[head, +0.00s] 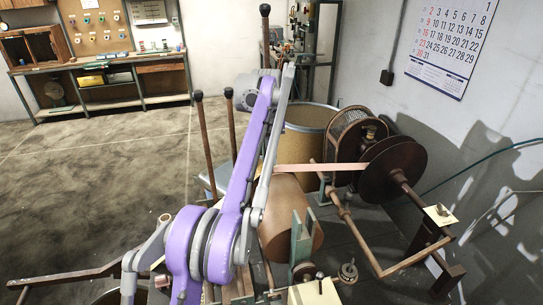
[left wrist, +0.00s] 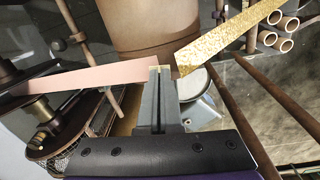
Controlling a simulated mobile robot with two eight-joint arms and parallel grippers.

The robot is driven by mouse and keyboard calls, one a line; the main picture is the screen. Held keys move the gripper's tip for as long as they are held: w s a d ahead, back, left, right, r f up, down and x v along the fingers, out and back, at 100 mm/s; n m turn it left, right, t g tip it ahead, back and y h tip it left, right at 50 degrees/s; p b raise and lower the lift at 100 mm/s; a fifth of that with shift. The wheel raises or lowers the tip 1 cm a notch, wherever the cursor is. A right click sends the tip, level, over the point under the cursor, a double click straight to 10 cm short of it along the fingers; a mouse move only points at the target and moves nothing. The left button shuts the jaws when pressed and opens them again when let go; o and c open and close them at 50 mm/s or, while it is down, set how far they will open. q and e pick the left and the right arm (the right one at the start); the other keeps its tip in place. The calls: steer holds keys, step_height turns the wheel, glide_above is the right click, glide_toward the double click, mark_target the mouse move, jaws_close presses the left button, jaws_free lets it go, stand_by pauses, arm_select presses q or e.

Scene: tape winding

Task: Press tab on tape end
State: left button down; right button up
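A flat pinkish tape (head: 305,167) runs from the dark brown reel (head: 394,170) at the right toward my purple and grey arm in the head view. In the left wrist view the pink tape (left wrist: 80,80) comes in from the left and reaches my left gripper (left wrist: 163,70). Its two grey fingers lie side by side, shut, with a small pale tan patch at the tips. A gold speckled strip (left wrist: 232,40) slants up right from beside the tips. Whether the tips touch the tape or strip is unclear. The head view hides this gripper. My right gripper is not in view.
A brown roll (head: 290,222) lies below the tape, showing also in the left wrist view (left wrist: 150,25). Upright brown levers (head: 204,135) stand left of my arm. A large drum container (head: 310,116) stands behind. The floor at left is mostly clear.

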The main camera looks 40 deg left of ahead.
arm_select(q)
steer(key=shift+f, duration=0.65)
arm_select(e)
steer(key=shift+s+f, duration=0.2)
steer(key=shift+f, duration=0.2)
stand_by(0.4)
arm_select(q)
steer(key=c, duration=1)
jaws_free()
steer(key=r+p, duration=0.1)
steer(key=r, duration=0.4)
steer(key=r+p, duration=0.2)
steer(key=r, duration=0.3)
steer(key=shift+s+a+r, duration=0.2)
steer(key=shift+r, duration=0.2)
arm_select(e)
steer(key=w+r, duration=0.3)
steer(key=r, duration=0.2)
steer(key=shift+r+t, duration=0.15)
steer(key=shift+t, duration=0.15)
arm_select(q)
steer(key=shift+s, duration=0.1)
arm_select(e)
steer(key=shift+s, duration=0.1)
